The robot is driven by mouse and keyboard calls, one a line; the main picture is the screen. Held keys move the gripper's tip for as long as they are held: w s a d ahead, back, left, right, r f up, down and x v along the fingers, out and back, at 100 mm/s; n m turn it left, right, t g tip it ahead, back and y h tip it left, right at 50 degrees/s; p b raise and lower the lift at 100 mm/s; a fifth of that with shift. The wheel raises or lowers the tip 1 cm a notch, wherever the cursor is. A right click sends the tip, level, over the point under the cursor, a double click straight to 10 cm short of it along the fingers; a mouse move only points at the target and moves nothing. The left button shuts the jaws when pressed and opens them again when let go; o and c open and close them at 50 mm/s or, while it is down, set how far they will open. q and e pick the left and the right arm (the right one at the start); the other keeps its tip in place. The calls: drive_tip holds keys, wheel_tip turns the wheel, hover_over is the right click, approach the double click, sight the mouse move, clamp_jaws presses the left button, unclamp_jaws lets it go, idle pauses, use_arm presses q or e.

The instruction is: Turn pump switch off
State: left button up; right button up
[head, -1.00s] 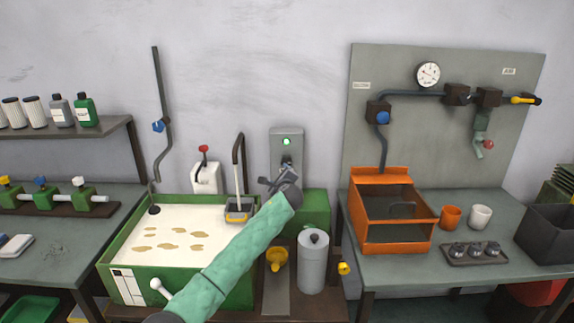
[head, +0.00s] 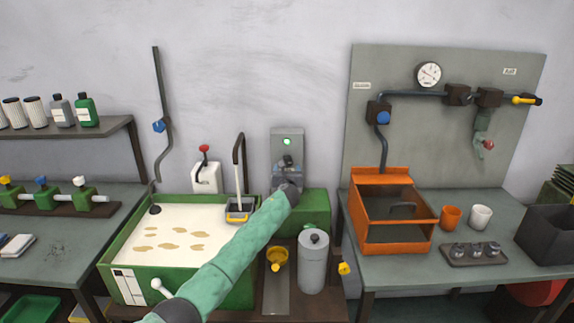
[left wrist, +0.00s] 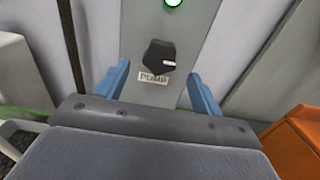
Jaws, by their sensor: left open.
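The grey pump switch box (head: 277,150) stands upright against the wall behind the green tank, with a lit green lamp (head: 287,142) near its top. In the left wrist view, a round black knob (left wrist: 158,56) sits on the box face above a "PUMP" label (left wrist: 153,79); its white mark points right. My left gripper (head: 287,172) is in front of the box and mostly hides the knob in the head view. Its blue fingers (left wrist: 160,75) are open, one each side of the knob and label, apart from the knob. My right gripper is not in view.
A grey cylinder (head: 313,265) stands in front, and an orange bin (head: 398,247) is on the right table.

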sight(287, 164)
use_arm(q)
drive_tip(key=shift+w, duration=2.15)
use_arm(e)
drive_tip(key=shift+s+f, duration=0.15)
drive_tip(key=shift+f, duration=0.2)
use_arm(q)
drive_tip(key=c, duration=1)
